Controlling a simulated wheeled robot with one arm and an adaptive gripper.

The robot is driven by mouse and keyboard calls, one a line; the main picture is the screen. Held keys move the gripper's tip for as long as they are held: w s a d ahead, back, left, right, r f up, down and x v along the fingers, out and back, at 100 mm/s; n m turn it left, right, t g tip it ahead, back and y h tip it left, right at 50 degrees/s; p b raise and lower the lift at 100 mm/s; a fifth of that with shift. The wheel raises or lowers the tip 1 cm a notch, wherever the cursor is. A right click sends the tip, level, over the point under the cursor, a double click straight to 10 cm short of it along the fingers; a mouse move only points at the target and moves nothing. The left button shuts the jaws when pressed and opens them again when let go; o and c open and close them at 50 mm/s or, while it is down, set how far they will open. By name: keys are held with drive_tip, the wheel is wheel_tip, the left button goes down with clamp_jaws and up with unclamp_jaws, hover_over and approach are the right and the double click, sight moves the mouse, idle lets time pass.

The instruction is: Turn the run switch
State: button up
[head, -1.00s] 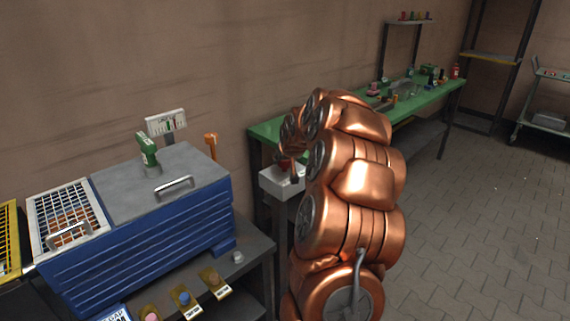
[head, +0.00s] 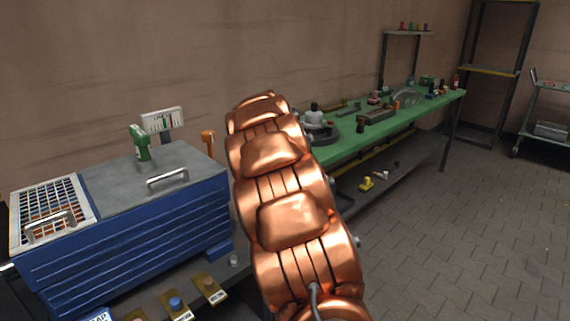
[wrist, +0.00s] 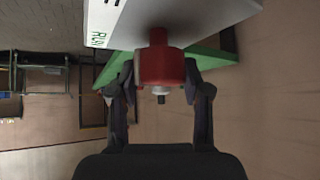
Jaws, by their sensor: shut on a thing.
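The run switch is a red knob (wrist: 162,66) on a short red stem, seen in the wrist view. The stem meets a pale box (wrist: 205,18) with green lettering that seems to read RUN at its left edge. My gripper (wrist: 161,78) has a finger on each side of the knob and is shut on it. A small pale tip with a dark end sticks out of the knob between the fingers. In the head view my copper arm hides the gripper, the knob and the box.
A blue cabinet (head: 140,245) with a grey top stands at the left, with small labelled plates (head: 208,287) in front. A green bench (head: 345,146) holding several parts runs behind my arm. The floor (head: 460,230) at the right is clear.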

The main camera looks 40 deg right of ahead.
drive_tip(key=shift+f+m+g+h+b, duration=0.15)
drive_tip(key=shift+m+g+h+b, duration=0.15)
drive_tip(key=shift+m+g+b, duration=0.6)
drive_tip(key=shift+w+m+g+h+b, duration=0.1)
drive_tip(key=shift+m+g+h+b, duration=0.2)
drive_tip(key=shift+m+g+b, duration=0.85)
drive_tip(key=shift+r+m, duration=0.25)
drive_tip(key=shift+m, duration=0.4)
drive_tip(key=o, duration=1.2)
drive_tip(key=shift+f, duration=0.1)
drive_tip(key=shift+c, duration=0.2)
drive_tip(key=v, duration=1.2)
